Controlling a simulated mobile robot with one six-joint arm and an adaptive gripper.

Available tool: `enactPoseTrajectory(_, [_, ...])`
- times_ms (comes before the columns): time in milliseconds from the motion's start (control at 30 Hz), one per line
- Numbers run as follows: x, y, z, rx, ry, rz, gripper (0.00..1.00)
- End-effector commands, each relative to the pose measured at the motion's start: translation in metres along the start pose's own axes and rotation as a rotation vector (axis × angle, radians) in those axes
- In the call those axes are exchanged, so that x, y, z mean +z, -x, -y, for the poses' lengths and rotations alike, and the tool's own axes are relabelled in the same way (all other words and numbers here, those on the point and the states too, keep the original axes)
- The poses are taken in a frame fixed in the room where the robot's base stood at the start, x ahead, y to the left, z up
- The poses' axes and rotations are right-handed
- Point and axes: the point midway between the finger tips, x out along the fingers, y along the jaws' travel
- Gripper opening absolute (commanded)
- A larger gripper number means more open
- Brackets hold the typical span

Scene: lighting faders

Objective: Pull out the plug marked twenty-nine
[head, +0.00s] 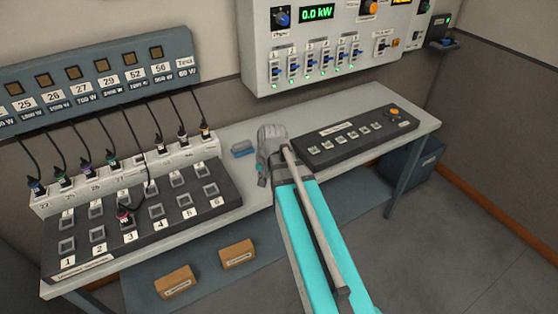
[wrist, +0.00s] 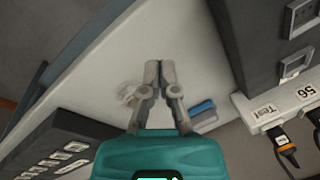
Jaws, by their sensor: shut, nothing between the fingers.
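A plug (head: 124,213) with a pinkish body stands in the front-row socket above label 3 of the dark patch panel (head: 227,208), its black cable rising behind it. Its own mark is too small to read. The white plug strip (head: 45,207) behind the panel holds several other plugs, with a gap before the last three. The wall box (head: 98,97) above carries a 29 label (head: 111,89). My gripper (head: 262,182) is right of the panel, apart from it, over bare table. In the wrist view its fingers (wrist: 161,68) are closed together and empty.
A small blue block (head: 243,150) lies left of my gripper; it also shows in the wrist view (wrist: 203,112). A dark fader console (head: 355,136) stands at right. A switch cabinet (head: 262,45) hangs above. Two brown boxes (head: 176,283) (head: 237,254) are below the table (head: 425,118).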

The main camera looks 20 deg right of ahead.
Motion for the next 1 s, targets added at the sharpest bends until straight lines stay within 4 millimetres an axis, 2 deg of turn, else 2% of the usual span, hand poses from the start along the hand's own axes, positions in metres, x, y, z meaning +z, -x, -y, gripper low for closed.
enactPoseTrajectory(33, [0.02, -0.002, 0.007, 0.026, 0.072, 0.012, 0.0])
enactPoseTrajectory(100, [0.038, -0.003, 0.013, 0.062, 0.165, 0.026, 0.0])
enactPoseTrajectory(300, [0.078, -0.006, 0.025, 0.142, 0.374, 0.063, 0.0])
enactPoseTrajectory(500, [0.095, -0.006, 0.029, 0.181, 0.471, 0.081, 0.0])
enactPoseTrajectory(833, [0.096, -0.006, 0.029, 0.185, 0.484, 0.084, 0.0])
enactPoseTrajectory(1000, [0.096, -0.006, 0.029, 0.185, 0.483, 0.084, 0.32])
